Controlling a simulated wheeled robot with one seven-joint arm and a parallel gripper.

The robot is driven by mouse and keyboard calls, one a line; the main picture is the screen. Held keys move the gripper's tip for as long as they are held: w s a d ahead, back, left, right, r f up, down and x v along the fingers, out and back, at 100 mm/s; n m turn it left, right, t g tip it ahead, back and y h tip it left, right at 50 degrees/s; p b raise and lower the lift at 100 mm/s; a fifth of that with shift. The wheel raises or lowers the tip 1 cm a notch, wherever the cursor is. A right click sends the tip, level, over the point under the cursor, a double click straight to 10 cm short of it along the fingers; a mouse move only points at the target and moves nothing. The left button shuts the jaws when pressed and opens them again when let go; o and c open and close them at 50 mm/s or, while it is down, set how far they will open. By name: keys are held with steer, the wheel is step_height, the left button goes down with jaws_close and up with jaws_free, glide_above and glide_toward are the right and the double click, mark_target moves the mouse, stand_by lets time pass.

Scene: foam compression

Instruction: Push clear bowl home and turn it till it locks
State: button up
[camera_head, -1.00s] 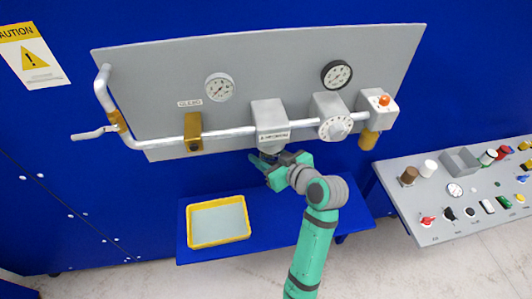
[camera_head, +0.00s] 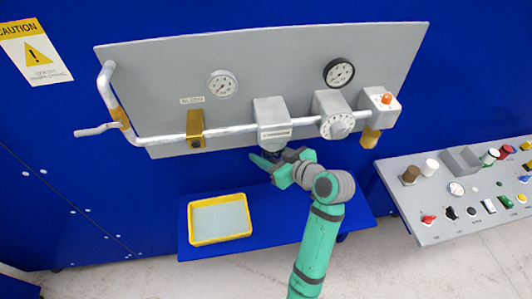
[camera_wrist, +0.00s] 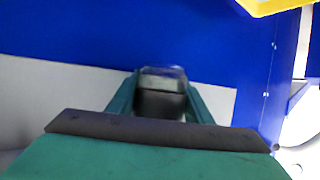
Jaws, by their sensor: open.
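A grey block (camera_head: 272,118) sits on the pipe at the middle of the grey panel. My gripper (camera_head: 270,165) is just below this block. In the wrist view, a small clear, greyish piece with a dark lower part, which looks like the clear bowl (camera_wrist: 162,76), lies between the two green fingers of my gripper (camera_wrist: 160,95). The jaws are open around it; I cannot tell whether either finger touches it. In the head view the bowl is mostly hidden by my gripper, so its fit with the block cannot be told.
A dial block (camera_head: 337,118) and a block with an orange button (camera_head: 383,103) stand right of the grey block. A gold bracket (camera_head: 195,130) is on the pipe at left. A yellow-rimmed tray (camera_head: 220,241) lies on the blue shelf (camera_head: 300,232). A control desk (camera_head: 455,190) stands at right.

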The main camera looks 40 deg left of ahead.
steer(key=shift+w+d+m+t, duration=0.1)
steer(key=shift+w+m+t, duration=0.2)
